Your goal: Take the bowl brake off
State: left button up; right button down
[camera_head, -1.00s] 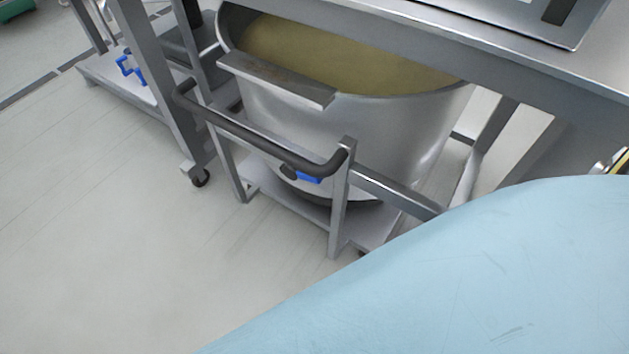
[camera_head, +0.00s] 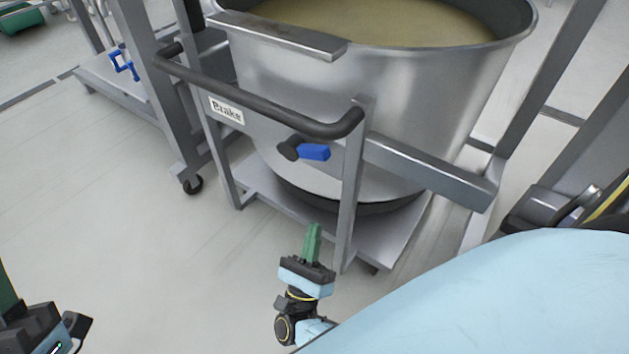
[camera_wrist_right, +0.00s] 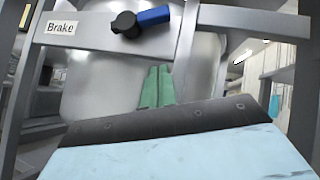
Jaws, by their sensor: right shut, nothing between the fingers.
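The bowl brake is a blue-tipped lever on a dark pivot (camera_head: 313,152), mounted on the front bar of the bowl trolley. In the right wrist view the blue lever (camera_wrist_right: 153,16) shows at the top, pointing right and slightly up. A white "Brake" label (camera_head: 227,110) is on the same bar, left of it. The large steel bowl (camera_head: 380,100) of pale dough stands in the trolley. My right gripper (camera_head: 313,228), with green fingers shut and empty, is below the lever and apart from it. My left gripper is only partly in view at the lower left, its fingertips cut off.
A black push handle (camera_head: 260,105) spans the trolley front above the lever. A trolley post (camera_head: 350,190) stands just right of the lever. Another rack with a blue lever (camera_head: 122,64) is at the left. The floor (camera_head: 110,220) in front is clear.

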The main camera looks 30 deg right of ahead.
aim_at(302, 150)
jog(key=p+x, duration=0.2)
jog(key=x, duration=0.8)
jog(key=shift+s, duration=0.1)
pick_arm(q)
jog(key=w+f+g, duration=0.1)
jog(key=g, duration=0.1)
jog(key=w+d+f+g+y, duration=0.1)
jog(key=w, duration=0.1)
jog(key=shift+g+p, duration=0.35)
jog(key=shift+g, duration=0.05)
pick_arm(e)
jog(key=r, duration=0.1)
jog(key=w+r, duration=0.1)
jog(key=r, duration=0.1)
jog(key=shift+w+a+r, duration=0.15)
jog(key=shift+a+r, duration=0.15)
jog(key=shift+a, duration=0.1)
pick_arm(q)
jog(key=shift+w, duration=0.2)
